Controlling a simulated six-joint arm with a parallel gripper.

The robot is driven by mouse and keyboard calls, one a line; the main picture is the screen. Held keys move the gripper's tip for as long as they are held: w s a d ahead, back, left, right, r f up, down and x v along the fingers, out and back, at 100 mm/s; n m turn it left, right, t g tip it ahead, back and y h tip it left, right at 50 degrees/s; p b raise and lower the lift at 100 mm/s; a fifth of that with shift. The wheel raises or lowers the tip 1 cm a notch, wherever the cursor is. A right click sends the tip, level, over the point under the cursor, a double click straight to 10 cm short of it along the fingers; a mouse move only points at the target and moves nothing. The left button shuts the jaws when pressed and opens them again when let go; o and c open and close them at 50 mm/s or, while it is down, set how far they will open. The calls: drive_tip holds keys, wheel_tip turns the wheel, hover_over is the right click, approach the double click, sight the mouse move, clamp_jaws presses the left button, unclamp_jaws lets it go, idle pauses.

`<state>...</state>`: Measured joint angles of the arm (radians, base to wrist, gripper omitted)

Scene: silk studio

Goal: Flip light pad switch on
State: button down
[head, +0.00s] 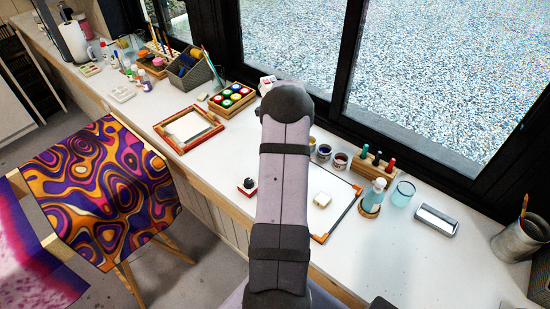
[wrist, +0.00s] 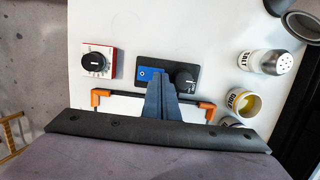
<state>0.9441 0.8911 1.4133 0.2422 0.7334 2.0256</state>
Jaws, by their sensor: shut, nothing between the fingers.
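In the wrist view a black control plate (wrist: 142,62) lies at the edge of the light pad. It bears a blue switch (wrist: 149,73) on its left and a round black knob (wrist: 186,80) on its right. The light pad (wrist: 122,106) has a dark frame and orange corners; it also shows in the head view (head: 334,220), partly behind my arm. My gripper (wrist: 158,79) is shut and empty, its blue-grey fingertips over the plate just right of the switch. I cannot tell whether they touch it, or which way the switch is set. My arm hides the plate in the head view.
A red and white box with a black dial (wrist: 97,62) sits left of the plate. A salt shaker (wrist: 256,62) and a gold paint jar (wrist: 241,103) stand to the right. A blue bottle (head: 373,196) and a glass (head: 403,194) stand right of the pad.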

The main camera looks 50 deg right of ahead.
drive_tip(key=shift+f, duration=0.4)
idle(0.4)
drive_tip(key=shift+r+p, duration=1.8)
drive_tip(key=shift+r, duration=0.55)
